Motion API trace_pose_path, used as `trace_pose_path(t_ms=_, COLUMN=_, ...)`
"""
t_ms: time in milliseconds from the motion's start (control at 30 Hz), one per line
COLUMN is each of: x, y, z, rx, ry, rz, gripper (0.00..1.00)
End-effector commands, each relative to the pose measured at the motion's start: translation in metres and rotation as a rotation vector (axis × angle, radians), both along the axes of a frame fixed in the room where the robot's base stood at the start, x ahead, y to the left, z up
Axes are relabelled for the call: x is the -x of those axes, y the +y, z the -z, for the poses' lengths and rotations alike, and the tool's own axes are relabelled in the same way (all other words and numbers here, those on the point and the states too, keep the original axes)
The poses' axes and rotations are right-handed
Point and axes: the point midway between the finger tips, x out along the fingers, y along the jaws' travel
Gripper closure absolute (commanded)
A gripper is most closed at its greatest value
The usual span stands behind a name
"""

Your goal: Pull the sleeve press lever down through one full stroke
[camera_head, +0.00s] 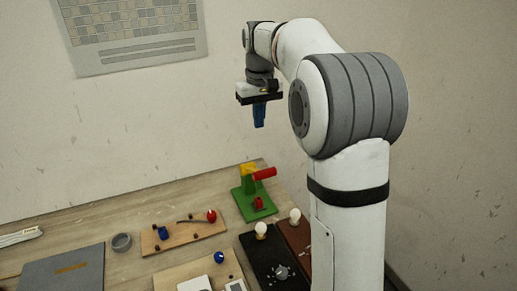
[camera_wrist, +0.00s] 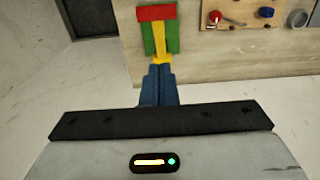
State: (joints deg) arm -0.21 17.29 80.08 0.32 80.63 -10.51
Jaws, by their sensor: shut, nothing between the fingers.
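The sleeve press stands near the back of the workbench in the head view. My gripper (camera_head: 259,122) has blue fingers, shut and empty, pointing down well above the bench and apart from the press. In the wrist view the fingertips (camera_wrist: 160,68) appear just below the press.
A wooden board (camera_head: 184,235) with a red knob and blue part lies left of the press. A black board (camera_head: 270,270) with a white bulb lies in front. A grey ring (camera_head: 121,242) and grey mat (camera_head: 62,272) are at left. The air around my gripper is clear.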

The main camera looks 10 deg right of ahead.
Motion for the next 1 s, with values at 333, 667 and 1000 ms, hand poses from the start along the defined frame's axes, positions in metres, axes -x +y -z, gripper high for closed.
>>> trace_pose_path(t_ms=333, x=-0.008, y=0.001, z=0.028, rx=0.000, ry=0.010, rz=-0.006, gripper=1.00)
trace_pose_path(t_ms=667, x=-0.009, y=0.002, z=0.098, rx=0.000, ry=0.011, rz=-0.007, gripper=1.00)
trace_pose_path(t_ms=1000, x=0.015, y=-0.003, z=0.124, rx=0.000, ry=0.005, rz=-0.007, gripper=1.00)
